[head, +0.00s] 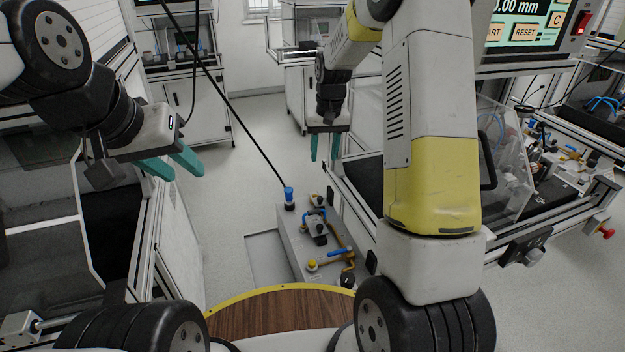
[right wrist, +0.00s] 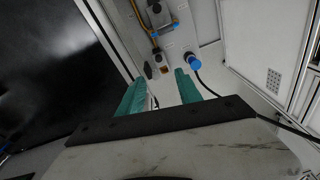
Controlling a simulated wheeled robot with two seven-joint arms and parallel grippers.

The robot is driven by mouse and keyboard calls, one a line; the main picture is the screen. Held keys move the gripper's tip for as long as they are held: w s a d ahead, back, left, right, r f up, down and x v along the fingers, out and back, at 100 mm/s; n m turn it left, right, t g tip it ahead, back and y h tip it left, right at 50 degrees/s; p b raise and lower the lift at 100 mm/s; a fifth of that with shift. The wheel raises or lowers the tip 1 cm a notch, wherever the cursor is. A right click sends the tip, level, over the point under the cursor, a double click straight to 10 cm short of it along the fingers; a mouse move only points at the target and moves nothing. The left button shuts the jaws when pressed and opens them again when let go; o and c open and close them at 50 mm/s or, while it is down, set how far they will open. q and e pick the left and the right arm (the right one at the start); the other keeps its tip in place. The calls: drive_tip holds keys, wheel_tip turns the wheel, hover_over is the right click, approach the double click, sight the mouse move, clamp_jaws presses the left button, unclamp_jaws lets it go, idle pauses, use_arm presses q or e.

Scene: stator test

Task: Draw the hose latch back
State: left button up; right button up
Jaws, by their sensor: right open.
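A grey fixture box (head: 293,238) stands low in the middle of the head view. A black hose (head: 238,118) runs down to a blue connector (head: 289,194) at its far end. A small beige and dark fitting (head: 316,199) beside the connector may be the hose latch; I cannot tell for sure. My right gripper (head: 324,159) is open and empty, pointing down above that end. In the right wrist view, the blue connector (right wrist: 192,61) lies just right of the fingertips (right wrist: 159,76), apart from them. My left gripper (head: 186,176) is open and empty, far left of the box.
The box also carries a blue-handled clamp (head: 317,224) and a yellow valve with a blue lever (head: 325,262). A bench with an aluminium frame (head: 362,212) stands close on the right. Another bench (head: 150,235) is at left.

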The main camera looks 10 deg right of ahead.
drive_tip(key=g, duration=0.1)
approach(320, 197)
drive_tip(key=shift+s+a+f+h, duration=0.15)
drive_tip(key=shift+a+h, duration=0.1)
drive_tip(key=shift+h, duration=0.05)
wheel_tip(320, 197, down, 8)
clamp_jaws()
idle(1.3)
